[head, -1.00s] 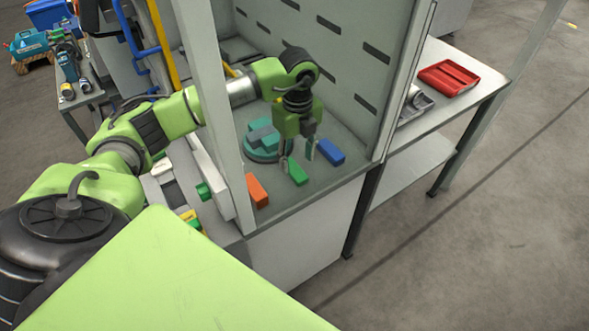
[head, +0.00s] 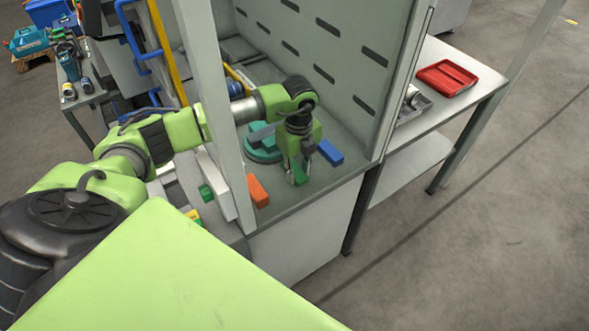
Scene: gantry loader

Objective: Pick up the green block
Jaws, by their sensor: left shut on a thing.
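The green block (head: 300,174) is on the grey work surface inside the enclosure, near its front edge, partly hidden by the gripper. My left gripper (head: 301,169) reaches down over it from above and is shut on it. I cannot tell whether the block is lifted clear of the surface. My right gripper is not in view.
A blue block (head: 331,152) lies just right of the gripper, and an orange block (head: 258,191) lies to the left by the white post (head: 217,100). A teal round fixture (head: 262,143) stands behind. A red tray (head: 447,78) is on the right table.

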